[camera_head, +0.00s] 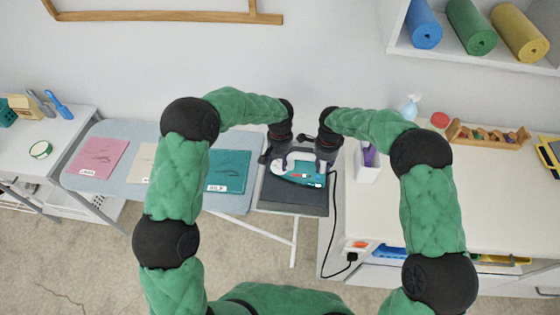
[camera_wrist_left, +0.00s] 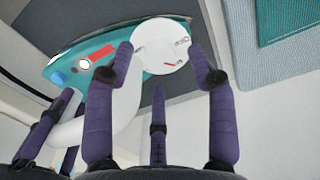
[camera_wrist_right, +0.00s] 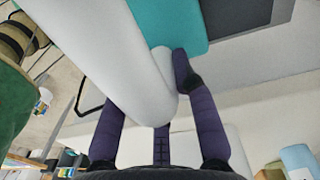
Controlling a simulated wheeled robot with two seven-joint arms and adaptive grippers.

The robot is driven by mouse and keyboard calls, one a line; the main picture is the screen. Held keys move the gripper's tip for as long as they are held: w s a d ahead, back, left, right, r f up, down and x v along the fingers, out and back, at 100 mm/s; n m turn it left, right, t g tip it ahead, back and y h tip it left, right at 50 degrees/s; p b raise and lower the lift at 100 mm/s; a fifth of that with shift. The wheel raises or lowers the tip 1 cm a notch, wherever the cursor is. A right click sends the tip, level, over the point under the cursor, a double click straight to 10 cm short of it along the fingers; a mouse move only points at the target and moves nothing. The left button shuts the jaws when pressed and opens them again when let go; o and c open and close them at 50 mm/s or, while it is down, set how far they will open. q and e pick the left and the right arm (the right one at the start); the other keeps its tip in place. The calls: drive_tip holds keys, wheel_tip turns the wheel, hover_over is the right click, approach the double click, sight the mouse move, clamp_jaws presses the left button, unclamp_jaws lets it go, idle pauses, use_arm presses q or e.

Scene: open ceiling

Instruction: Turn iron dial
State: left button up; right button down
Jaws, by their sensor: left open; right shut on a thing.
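The teal and white iron (camera_head: 304,179) lies on a dark grey pad at the right end of the ironing board. Its round white dial (camera_wrist_left: 163,45), with small grey and red marks, shows in the left wrist view. My left gripper (camera_wrist_left: 160,52) is open, with its purple fingertips on either side of the dial; I cannot tell whether they touch it. My right gripper (camera_wrist_right: 150,82) is shut on the iron's white handle (camera_wrist_right: 110,55). The handle hides part of one right finger. In the head view the arms and fingers partly cover the iron.
The pale blue ironing board (camera_head: 130,131) holds pink, cream and teal folded cloths at left. A black cord (camera_head: 333,225) runs from the iron to a plug at the white right-hand counter (camera_head: 435,185). A white holder (camera_head: 367,174) stands close to my right gripper.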

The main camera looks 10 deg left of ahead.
use_arm(q)
drive_tip(key=shift+f, duration=0.9)
clamp_jaws()
drive_tip(key=shift+m, duration=1.9)
unclamp_jaws()
drive_tip(key=shift+r, duration=0.1)
